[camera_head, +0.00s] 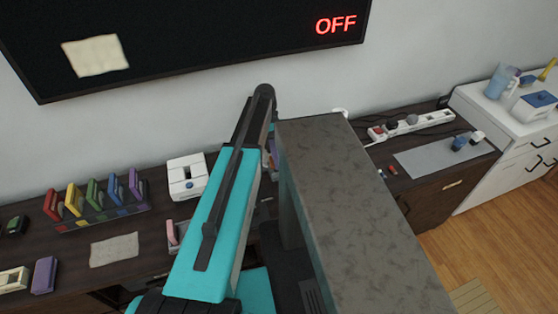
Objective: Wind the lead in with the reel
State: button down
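I cannot make out a reel for certain. A thin dark cord lies by the right end of a white power strip (410,126) on the dark cabinet at right; I cannot tell whether it is the lead. A white boxy device (186,177) stands on the dark desk, left of my teal arm; what it is cannot be told. My arm crosses the middle of the picture, and my gripper is not visible. A large grey mottled block close to the camera hides much of the middle.
Coloured upright items in a rack (98,208), a beige cloth (114,250) and small boxes lie on the desk at left. A grey mat (440,155) lies on the right cabinet, beside a white drawer unit (515,125). The screen (200,35) reads OFF. Wood floor shows at right.

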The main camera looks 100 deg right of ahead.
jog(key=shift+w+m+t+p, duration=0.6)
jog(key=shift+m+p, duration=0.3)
jog(key=shift+p, duration=0.3)
